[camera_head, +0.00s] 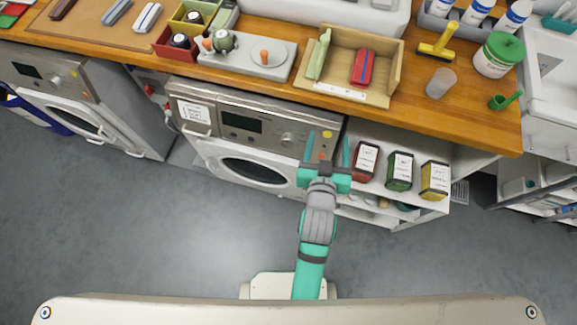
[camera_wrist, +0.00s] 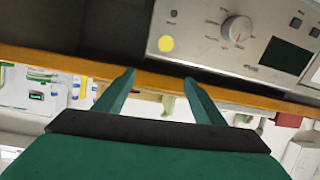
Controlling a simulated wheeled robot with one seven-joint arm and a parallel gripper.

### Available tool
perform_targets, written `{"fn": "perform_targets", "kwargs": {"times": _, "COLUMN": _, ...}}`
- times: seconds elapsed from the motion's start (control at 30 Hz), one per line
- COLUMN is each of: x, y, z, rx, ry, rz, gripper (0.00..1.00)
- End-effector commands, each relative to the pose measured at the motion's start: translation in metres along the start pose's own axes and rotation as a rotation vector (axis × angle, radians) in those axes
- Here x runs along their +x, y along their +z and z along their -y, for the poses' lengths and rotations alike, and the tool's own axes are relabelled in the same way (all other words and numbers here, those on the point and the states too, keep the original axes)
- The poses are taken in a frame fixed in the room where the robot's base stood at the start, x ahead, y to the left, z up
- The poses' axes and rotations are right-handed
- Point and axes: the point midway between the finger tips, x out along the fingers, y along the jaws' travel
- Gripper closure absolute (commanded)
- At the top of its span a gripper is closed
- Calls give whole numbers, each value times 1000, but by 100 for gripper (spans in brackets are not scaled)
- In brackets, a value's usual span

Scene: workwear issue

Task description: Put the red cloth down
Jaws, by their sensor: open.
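The red cloth (camera_head: 362,67) looks like a small folded red piece with a blue stripe. It lies in the right part of a shallow wooden tray (camera_head: 396,74) on the wooden worktop. A pale green piece (camera_head: 319,55) stands at the tray's left side. My gripper (camera_head: 327,142) is open and empty, in front of the worktop's edge and below the tray in the picture, apart from the cloth. In the wrist view my gripper (camera_wrist: 159,80) shows two spread fingers with nothing between them; I cannot make out the cloth there.
A washing machine (camera_head: 255,125) is under the worktop, left of my gripper. A shelf right of it holds a red box (camera_head: 365,160), a green box (camera_head: 399,170) and a yellow box (camera_head: 434,180). A yellow-headed tool (camera_head: 437,48) and a grey cup (camera_head: 440,82) are right of the tray.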

Motion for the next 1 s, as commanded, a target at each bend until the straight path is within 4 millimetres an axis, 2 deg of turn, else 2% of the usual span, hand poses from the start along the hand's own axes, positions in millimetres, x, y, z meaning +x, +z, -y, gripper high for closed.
{"fn": "perform_targets", "kwargs": {"times": 0.03, "x": -13, "y": 15, "z": 6, "rx": -6, "ry": -11, "rz": 5, "gripper": 36}}
{"fn": "perform_targets", "kwargs": {"times": 0.1, "x": -30, "y": 29, "z": 13, "rx": -12, "ry": -27, "rz": -5, "gripper": 36}}
{"fn": "perform_targets", "kwargs": {"times": 0.3, "x": -83, "y": 62, "z": 33, "rx": -21, "ry": -74, "rz": -29, "gripper": 36}}
{"fn": "perform_targets", "kwargs": {"times": 0.43, "x": -122, "y": 76, "z": 44, "rx": -21, "ry": -105, "rz": -46, "gripper": 36}}
{"fn": "perform_targets", "kwargs": {"times": 0.6, "x": -176, "y": 88, "z": 55, "rx": -12, "ry": -144, "rz": -67, "gripper": 36}}
{"fn": "perform_targets", "kwargs": {"times": 0.73, "x": -210, "y": 90, "z": 60, "rx": -3, "ry": -166, "rz": -81, "gripper": 36}}
{"fn": "perform_targets", "kwargs": {"times": 0.9, "x": -236, "y": 89, "z": 65, "rx": 8, "ry": -181, "rz": -95, "gripper": 36}}
{"fn": "perform_targets", "kwargs": {"times": 1.0, "x": -241, "y": 88, "z": 65, "rx": 10, "ry": -184, "rz": -100, "gripper": 36}}
